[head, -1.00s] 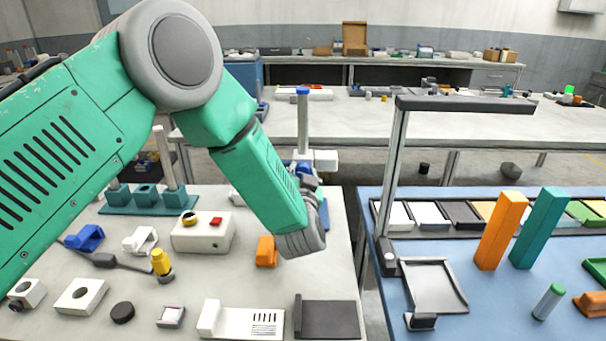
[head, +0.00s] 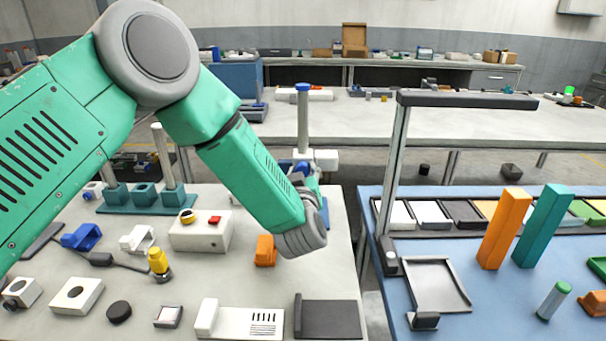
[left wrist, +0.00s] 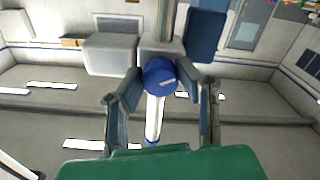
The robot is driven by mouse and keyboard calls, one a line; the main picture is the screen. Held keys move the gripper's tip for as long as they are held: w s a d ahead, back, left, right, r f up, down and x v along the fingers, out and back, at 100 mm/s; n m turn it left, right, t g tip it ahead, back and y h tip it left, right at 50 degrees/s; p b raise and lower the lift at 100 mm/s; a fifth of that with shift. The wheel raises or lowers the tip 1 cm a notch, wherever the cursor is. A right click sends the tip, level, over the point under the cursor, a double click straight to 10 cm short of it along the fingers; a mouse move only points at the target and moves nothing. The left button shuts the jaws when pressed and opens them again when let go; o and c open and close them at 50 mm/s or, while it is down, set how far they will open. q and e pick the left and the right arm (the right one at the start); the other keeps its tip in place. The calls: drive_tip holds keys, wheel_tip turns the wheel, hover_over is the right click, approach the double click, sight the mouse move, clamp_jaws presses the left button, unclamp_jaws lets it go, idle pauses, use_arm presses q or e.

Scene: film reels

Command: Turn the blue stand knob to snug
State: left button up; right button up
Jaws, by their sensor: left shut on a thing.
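The stand (head: 303,118) is a pale upright post with a blue cap, at the back right corner of the left table. Its blue knob (head: 302,168) shows partly past my wrist in the head view. My left gripper (left wrist: 160,82) is shut on this knob, one finger on each side. In the head view my left gripper (head: 306,180) is mostly hidden behind my wrist. My right gripper is not in view.
A white box with a red button (head: 200,235), an orange block (head: 265,250) and a teal rack (head: 145,205) lie on the left table. On the blue table to the right stands a grey post with an overhead bar (head: 465,101). A gap separates the tables.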

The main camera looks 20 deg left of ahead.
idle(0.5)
use_arm(q)
drive_tip(key=o, duration=1.1)
drive_tip(key=shift+r, duration=0.1)
drive_tip(key=v, duration=1.2)
drive_tip(key=shift+d, duration=0.1)
drive_tip(key=shift+r, duration=0.1)
